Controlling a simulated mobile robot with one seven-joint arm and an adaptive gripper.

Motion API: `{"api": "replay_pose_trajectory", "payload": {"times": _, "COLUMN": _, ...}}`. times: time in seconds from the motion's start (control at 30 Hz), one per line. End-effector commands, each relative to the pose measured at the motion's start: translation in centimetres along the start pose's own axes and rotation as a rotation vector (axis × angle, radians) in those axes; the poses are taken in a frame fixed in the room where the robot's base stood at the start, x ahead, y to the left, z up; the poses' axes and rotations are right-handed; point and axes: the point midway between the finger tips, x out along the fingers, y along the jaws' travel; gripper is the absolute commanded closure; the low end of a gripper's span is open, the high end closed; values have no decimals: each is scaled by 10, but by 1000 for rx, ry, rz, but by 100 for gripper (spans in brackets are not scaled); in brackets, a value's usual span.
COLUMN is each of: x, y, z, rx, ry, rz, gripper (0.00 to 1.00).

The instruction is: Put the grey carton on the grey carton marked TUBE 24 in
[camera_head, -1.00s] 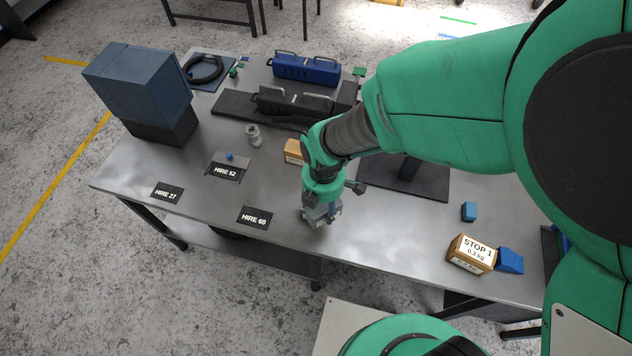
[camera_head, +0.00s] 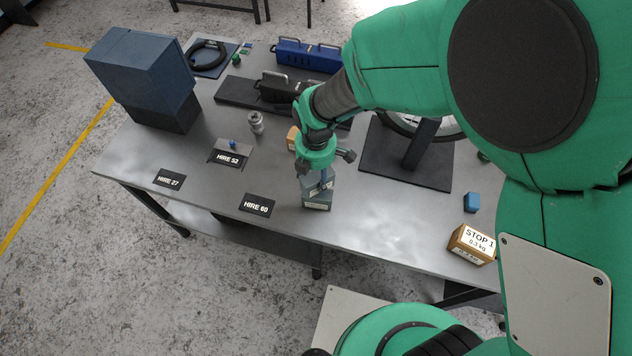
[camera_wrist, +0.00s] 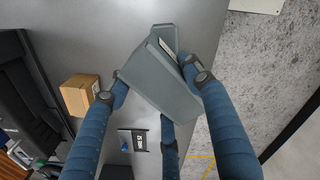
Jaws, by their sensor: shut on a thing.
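My gripper (camera_head: 318,178) is over the front middle of the metal table. Its blue fingers are shut on a grey carton (camera_wrist: 160,88), which looks tilted in the wrist view. In the head view the held carton is partly hidden by the fingers. Just below it stands another grey carton (camera_head: 317,200) with a pale label on its front; the label is too small to read. In the wrist view a pale label (camera_wrist: 167,48) shows beside the held carton. I cannot tell whether the two cartons touch.
A brown carton (camera_head: 292,138) stands just behind my gripper. The HIRE 60 plate (camera_head: 257,204) lies to its left. A STOP 1 carton (camera_head: 471,244) and a blue block (camera_head: 471,202) are at the right. A dark stand (camera_head: 405,170) is behind right. The table front between is clear.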

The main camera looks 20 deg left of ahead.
Motion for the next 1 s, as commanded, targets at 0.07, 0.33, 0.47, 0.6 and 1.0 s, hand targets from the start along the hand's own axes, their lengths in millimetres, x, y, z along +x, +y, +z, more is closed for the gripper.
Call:
{"api": "replay_pose_trajectory", "payload": {"times": 0.07, "x": 14, "y": -3, "z": 0, "rx": 0, "ry": 0, "rz": -6, "gripper": 81}}
{"api": "replay_pose_trajectory", "payload": {"times": 0.33, "x": 33, "y": -2, "z": 0, "rx": 0, "ry": 0, "rz": -3, "gripper": 81}}
{"api": "replay_pose_trajectory", "payload": {"times": 0.47, "x": 33, "y": -2, "z": 0, "rx": 0, "ry": 0, "rz": -3, "gripper": 81}}
{"api": "replay_pose_trajectory", "payload": {"times": 0.6, "x": 33, "y": -2, "z": 0, "rx": 0, "ry": 0, "rz": -3, "gripper": 81}}
{"api": "replay_pose_trajectory", "payload": {"times": 1.0, "x": 36, "y": -2, "z": 0, "rx": 0, "ry": 0, "rz": -4, "gripper": 32}}
